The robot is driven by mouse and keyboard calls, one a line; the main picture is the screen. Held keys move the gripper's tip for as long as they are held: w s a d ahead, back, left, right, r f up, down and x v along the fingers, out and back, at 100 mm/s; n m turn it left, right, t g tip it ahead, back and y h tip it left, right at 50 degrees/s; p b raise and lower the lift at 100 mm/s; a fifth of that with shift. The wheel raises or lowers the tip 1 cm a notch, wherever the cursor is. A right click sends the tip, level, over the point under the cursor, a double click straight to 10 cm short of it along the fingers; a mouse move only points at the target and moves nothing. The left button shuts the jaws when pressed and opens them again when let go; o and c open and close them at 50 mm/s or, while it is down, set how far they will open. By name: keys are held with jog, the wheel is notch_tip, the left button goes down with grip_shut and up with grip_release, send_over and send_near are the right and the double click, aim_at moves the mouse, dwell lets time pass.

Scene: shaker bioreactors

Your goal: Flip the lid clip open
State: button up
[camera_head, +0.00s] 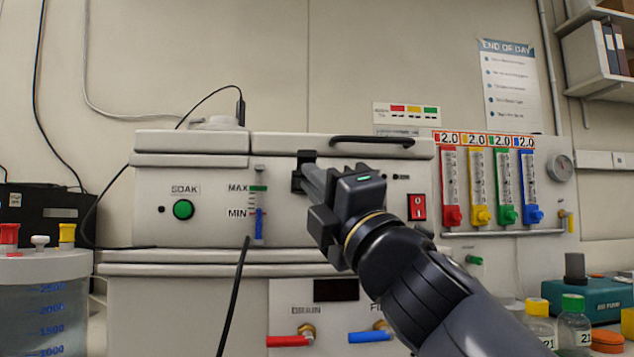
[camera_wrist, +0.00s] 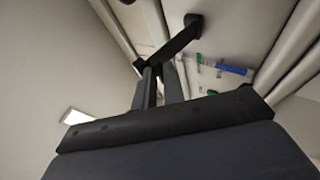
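The lid clip (camera_head: 301,180) is a small black latch on the front of the white bath unit, at the seam under the lid (camera_head: 285,146). In the wrist view the clip (camera_wrist: 181,38) is a dark bar slanting down to my fingertips. My gripper (camera_head: 311,179) is at the clip, its grey fingers pointing at it and partly covering it. In the wrist view the fingers of my gripper (camera_wrist: 160,72) are close together, with their tips at the clip's lower end. I cannot tell whether they touch it or hold it.
A black lid handle (camera_head: 372,141) is above right of my gripper. A red switch (camera_head: 417,207) is right of it, and a level gauge (camera_head: 258,205) and green SOAK button (camera_head: 183,209) are left. Red (camera_head: 290,341) and blue (camera_head: 370,337) valve levers are below. Flowmeters (camera_head: 490,190) stand further right.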

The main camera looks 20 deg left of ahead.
jog(key=o, duration=0.5)
jog(key=shift+w+a+f, duration=0.25)
jog(key=shift+w+f, duration=0.25)
jog(key=v, duration=1.1)
jog(key=shift+s+r+b, duration=0.15)
jog(key=shift+r+b, duration=0.1)
jog(key=shift+b, duration=0.1)
jog(key=shift+a+r, duration=0.1)
jog(key=x, duration=1)
jog(key=shift+w+a+r+p, duration=0.15)
jog(key=shift+w+a+p, duration=0.1)
jog(key=shift+p, duration=0.1)
